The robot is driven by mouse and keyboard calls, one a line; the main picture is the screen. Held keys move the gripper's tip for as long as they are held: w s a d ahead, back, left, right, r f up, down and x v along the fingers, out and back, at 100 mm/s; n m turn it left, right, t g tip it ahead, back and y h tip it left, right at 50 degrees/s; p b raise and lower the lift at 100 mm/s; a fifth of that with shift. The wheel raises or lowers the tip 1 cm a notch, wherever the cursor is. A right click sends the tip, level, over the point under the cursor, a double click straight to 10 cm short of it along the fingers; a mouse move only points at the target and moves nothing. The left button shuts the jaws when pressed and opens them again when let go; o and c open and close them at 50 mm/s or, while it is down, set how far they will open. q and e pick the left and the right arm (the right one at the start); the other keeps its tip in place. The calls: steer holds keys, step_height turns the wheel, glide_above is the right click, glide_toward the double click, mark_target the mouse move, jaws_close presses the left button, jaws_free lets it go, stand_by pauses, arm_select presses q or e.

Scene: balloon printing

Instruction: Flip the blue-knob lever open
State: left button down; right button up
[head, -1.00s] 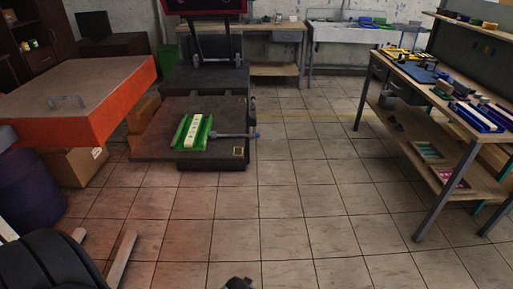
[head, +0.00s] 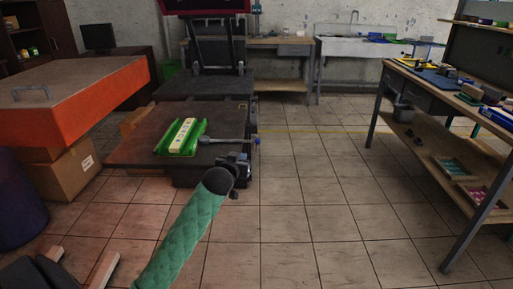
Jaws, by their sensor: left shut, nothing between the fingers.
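The lever (head: 226,140) is a grey bar lying nearly level along the front right of a low dark machine bed (head: 133,150), with a small blue knob (head: 257,141) at its right end. My left gripper (head: 240,157) is at the end of a green-sleeved arm, just below the lever in the picture and a little left of the knob. It is shut and empty. It is small and dark against the machine, so I cannot tell whether it touches the lever. My right gripper is out of view.
A green tray with a pale strip (head: 181,137) lies on the bed left of the lever. An orange-sided table (head: 85,107) stands at left, with a cardboard box (head: 63,175) below. A wooden workbench (head: 435,83) is at right. Tiled floor (head: 310,190) between is clear.

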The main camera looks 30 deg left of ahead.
arm_select(q)
steer(key=r, duration=0.1)
glide_toward(256, 142)
steer(key=x, duration=0.7)
steer(key=shift+d, duration=0.1)
stand_by(0.4)
stand_by(0.3)
